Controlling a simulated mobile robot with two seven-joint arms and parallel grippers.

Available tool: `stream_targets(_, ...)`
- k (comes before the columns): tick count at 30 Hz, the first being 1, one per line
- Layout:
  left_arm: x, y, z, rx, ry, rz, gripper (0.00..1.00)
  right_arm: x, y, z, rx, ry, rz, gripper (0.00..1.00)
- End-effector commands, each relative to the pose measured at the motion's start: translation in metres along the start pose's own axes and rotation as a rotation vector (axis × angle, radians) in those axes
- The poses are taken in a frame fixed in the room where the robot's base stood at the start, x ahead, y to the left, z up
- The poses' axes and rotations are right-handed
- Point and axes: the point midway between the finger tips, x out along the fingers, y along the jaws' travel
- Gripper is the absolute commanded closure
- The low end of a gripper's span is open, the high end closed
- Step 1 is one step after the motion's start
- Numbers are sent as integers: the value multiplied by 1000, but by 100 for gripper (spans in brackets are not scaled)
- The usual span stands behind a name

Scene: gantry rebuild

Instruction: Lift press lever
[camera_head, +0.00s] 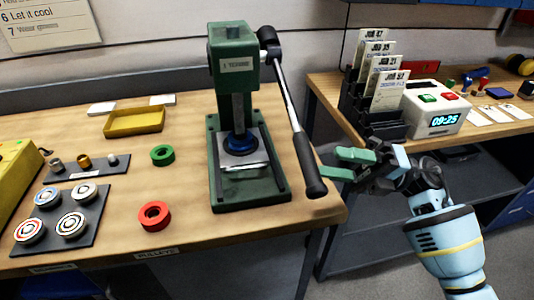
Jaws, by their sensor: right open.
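A green arbor press (238,122) stands upright on the wooden bench. Its lever (289,105) pivots at the top right and slopes down to the right, ending in a black handle grip (309,165) near the bench's right edge. A blue round piece (240,143) sits under the ram on a light plate (245,161). My right gripper (331,163), with green fingers, is open just right of the black grip, its fingertips pointing left towards it. It looks empty; whether a fingertip touches the grip I cannot tell. My left gripper is not in view.
Green ring (163,156), red ring (155,216) and yellow tray (135,121) lie left of the press. A dark board (61,221) holds several round discs. On the right table (405,154) stand a card rack (375,118) and a timer box (434,109). A gap separates both tables.

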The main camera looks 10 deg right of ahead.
Motion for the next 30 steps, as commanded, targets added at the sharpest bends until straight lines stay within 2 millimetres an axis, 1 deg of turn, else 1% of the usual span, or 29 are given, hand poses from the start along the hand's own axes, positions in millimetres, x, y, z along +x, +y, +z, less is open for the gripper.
stream_targets(3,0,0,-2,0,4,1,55,2,5,-2,-19,21,-11,55)
stream_targets(10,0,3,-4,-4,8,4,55,2,7,-3,-25,29,-13,55)
stream_targets(14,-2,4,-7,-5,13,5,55,8,8,-3,-25,29,-11,55)
stream_targets(17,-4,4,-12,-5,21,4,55,20,9,-3,-26,30,-9,55)
stream_targets(24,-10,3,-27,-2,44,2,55,57,10,-4,-27,30,-8,55)
stream_targets(30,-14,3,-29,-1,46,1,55,76,7,-5,-25,28,-10,55)
